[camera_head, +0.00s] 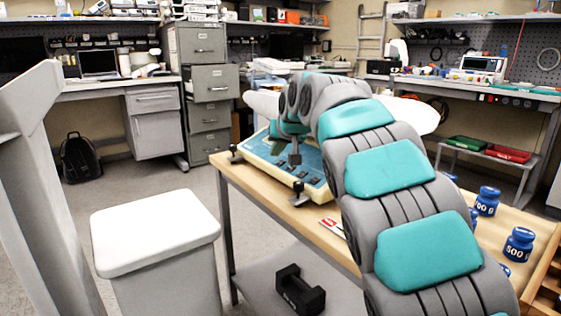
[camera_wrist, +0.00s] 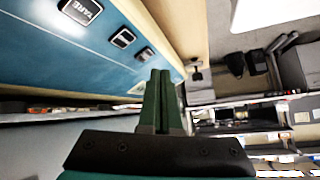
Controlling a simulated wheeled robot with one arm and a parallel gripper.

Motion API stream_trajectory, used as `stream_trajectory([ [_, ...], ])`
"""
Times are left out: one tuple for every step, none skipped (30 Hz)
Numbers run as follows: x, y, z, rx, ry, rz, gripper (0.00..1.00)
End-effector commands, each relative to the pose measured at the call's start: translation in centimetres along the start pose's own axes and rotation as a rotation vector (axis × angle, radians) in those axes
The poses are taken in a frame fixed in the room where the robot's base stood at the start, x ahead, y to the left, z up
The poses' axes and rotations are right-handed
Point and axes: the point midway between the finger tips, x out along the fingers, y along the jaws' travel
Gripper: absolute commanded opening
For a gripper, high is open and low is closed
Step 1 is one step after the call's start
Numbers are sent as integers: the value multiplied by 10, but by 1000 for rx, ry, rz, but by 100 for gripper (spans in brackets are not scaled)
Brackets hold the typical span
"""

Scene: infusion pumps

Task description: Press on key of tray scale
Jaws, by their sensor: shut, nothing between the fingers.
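The tray scale (camera_head: 258,150) stands on the wooden table, with a blue key panel and a wide white pan (camera_head: 418,113) partly hidden behind my arm. In the wrist view its blue panel (camera_wrist: 60,60) fills the upper left. A key marked TARE (camera_wrist: 80,10) and two smaller dark-framed keys (camera_wrist: 123,38) (camera_wrist: 145,54) lie in a row. My gripper (camera_wrist: 160,74) has its green fingers together, pointing toward the panel's edge beyond the smaller keys. I cannot tell whether the tips touch it. In the head view my gripper (camera_head: 276,140) is over the panel, partly hidden by my wrist.
Blue weights (camera_head: 519,244) (camera_head: 487,201) stand at the table's right, beside a wooden rack (camera_head: 546,290). A black knobbed foot (camera_head: 299,194) sticks out at the scale's front corner. A white-lidded bin (camera_head: 155,228) stands left of the table, and a black dumbbell-like object (camera_head: 299,290) lies below.

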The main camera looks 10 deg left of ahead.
Motion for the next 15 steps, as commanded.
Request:
stream_trajectory([
  [-5, -3, -5, -1, 1, 0, 0],
  [-7, -4, -6, -1, 2, 0, 0],
  [-10, -6, -8, 0, 2, 0, 0],
  [-12, -8, -10, 0, 2, 0, 0],
  [-14, -9, -12, 0, 3, 0, 0],
  [-16, -11, -13, 0, 3, 0, 0],
  [-18, -12, -15, -1, 3, 0, 0],
  [-20, -14, -16, -1, 3, 0, 0],
  [-23, -15, -18, -1, 2, 0, 0],
  [-25, -17, -19, -1, 2, 0, 0],
  [-26, -18, -20, -1, 2, 0, 0],
  [-29, -20, -22, -1, 2, 0, 0],
  [-31, -21, -24, -1, 2, 0, 0],
  [-33, -23, -25, 0, 1, 0, 0],
  [-35, -24, -26, 0, 1, 0, 0],
])
